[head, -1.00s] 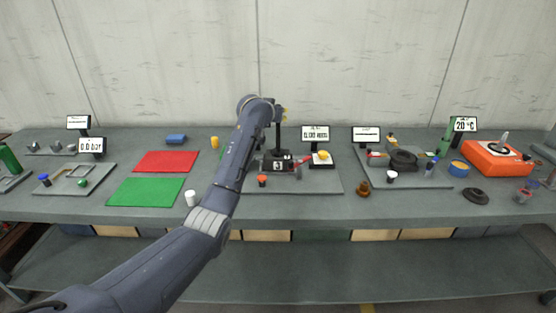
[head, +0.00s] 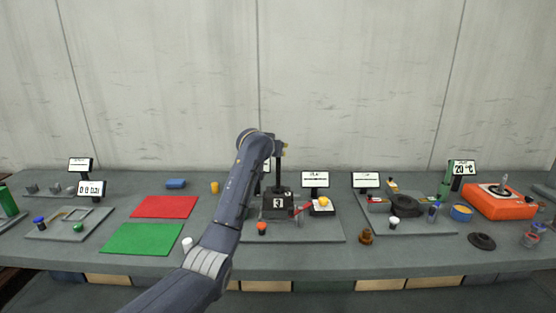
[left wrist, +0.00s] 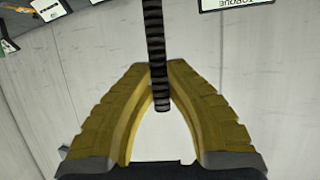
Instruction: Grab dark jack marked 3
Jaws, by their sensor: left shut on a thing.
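The dark jack marked 3 (head: 278,203) is in the middle of the head view, upright, with a white label showing 3 on its front. It appears held a little above the grey plate (head: 325,236). My left gripper (head: 280,148) is at the top of its spindle, shut on it. In the left wrist view, the yellow fingers of my left gripper (left wrist: 160,78) close around the dark threaded spindle (left wrist: 154,35). The jack's body is out of that view. My right gripper is in neither view.
An orange-topped item (head: 262,228) is at the jack's front left. A small scale with a yellow item (head: 323,202) and a display (head: 315,180) stand to the right. Green (head: 142,240) and red (head: 164,206) mats lie left, with a white cup (head: 187,244) nearby.

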